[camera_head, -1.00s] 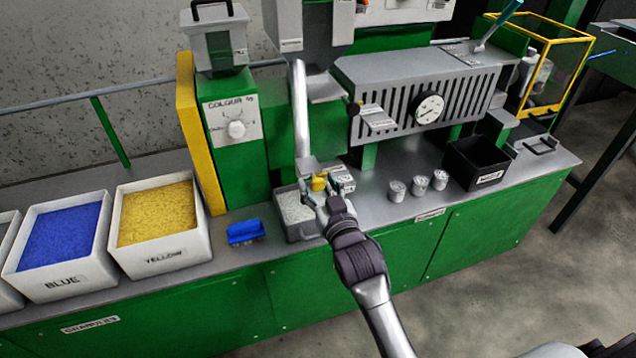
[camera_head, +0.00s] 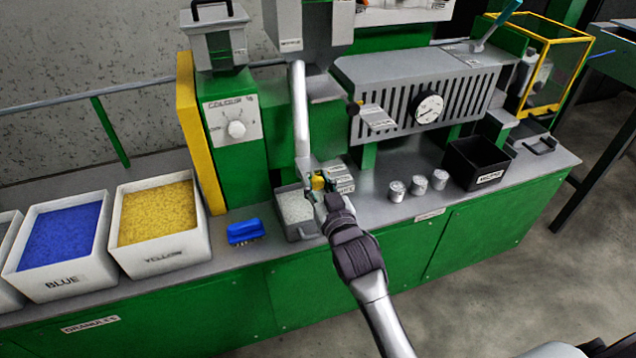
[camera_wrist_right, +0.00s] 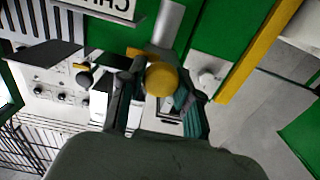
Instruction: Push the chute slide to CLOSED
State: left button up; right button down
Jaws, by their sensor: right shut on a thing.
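The chute slide's yellow knob (camera_head: 318,183) sits at the lower end of the grey chute pipe (camera_head: 301,110), above a metal tray of white granules (camera_head: 294,207). My right gripper (camera_head: 320,186) is at the knob, with its fingers on either side of it. In the right wrist view the round yellow knob (camera_wrist_right: 162,79) shows between the two fingers of the gripper (camera_wrist_right: 158,95), which is shut on it. The slide's plate is mostly hidden behind the fingers. A small label plate (camera_head: 343,178) is just right of the gripper; its text is too small to read. My left gripper is out of view.
A blue brush (camera_head: 244,232) lies left of the tray. Bins of yellow (camera_head: 158,224) and blue granules (camera_head: 59,238) stand further left. Several metal cups (camera_head: 396,190) and a black box (camera_head: 476,163) stand to the right. The bench front is clear.

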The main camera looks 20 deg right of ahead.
aim_at(312, 171)
jog(key=w, duration=0.4)
jog(key=shift+a, duration=0.1)
jog(key=shift+s+r, duration=0.1)
jog(key=c, duration=1.2)
grip_release()
jog(key=o, duration=0.4)
jog(key=shift+w, duration=0.2)
jog(key=shift+s, duration=0.15)
jog(key=s, duration=1.1)
jog(key=shift+s+d, duration=0.2)
jog(key=shift+s, duration=0.2)
